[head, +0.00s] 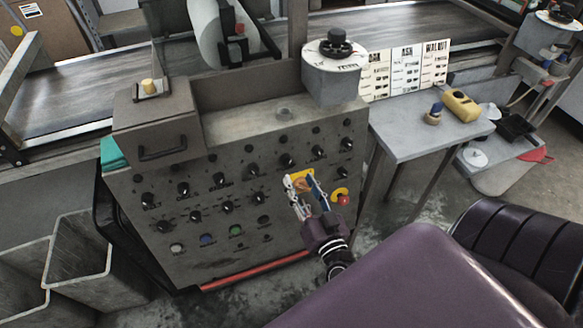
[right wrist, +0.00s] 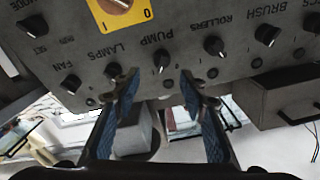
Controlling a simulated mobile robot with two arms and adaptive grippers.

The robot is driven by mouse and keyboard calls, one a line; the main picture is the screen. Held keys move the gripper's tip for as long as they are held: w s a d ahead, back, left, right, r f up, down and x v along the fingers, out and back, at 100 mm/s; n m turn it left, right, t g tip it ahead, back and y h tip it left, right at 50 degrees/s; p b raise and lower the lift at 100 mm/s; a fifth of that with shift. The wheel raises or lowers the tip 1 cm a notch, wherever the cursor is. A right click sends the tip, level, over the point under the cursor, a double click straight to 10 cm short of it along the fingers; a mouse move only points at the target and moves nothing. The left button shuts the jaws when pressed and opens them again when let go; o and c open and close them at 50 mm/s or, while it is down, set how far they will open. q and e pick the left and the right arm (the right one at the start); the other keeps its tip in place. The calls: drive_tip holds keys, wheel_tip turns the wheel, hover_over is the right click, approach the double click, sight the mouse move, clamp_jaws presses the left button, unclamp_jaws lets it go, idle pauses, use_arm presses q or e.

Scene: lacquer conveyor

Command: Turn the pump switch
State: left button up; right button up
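The pump switch is a small black rotary knob (right wrist: 161,60) on the grey control panel, beside the label PUMP in the right wrist view, where the panel appears upside down. In the head view this knob (head: 285,160) is in the upper row, just above the gripper. My right gripper (head: 302,181) is open and empty in front of the panel. In the right wrist view its two blue-padded fingers (right wrist: 157,82) stand apart, with the pump knob showing between and just beyond the tips. Contact cannot be told. My left gripper is not in view.
Similar knobs flank it: lamps (right wrist: 113,72) and rollers (right wrist: 214,45). A yellow-plated switch (right wrist: 122,10) is close by, and a red button (head: 343,200) sits lower right. A grey box (head: 152,125) juts out at the panel's left. A side table (head: 415,145) stands right.

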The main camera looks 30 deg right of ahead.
sight(290, 164)
drive_tip(key=x, duration=0.7)
drive_tip(key=shift+a, duration=0.15)
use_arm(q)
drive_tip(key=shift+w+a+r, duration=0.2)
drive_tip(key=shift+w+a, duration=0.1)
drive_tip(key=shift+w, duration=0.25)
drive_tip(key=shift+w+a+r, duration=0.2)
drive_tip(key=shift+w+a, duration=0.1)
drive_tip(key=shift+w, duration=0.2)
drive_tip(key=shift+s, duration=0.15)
use_arm(e)
drive_tip(key=shift+c, duration=0.4)
drive_tip(key=shift+c, duration=1.3)
use_arm(q)
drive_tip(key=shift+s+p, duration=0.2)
drive_tip(key=shift+p, duration=0.1)
use_arm(e)
clamp_jaws()
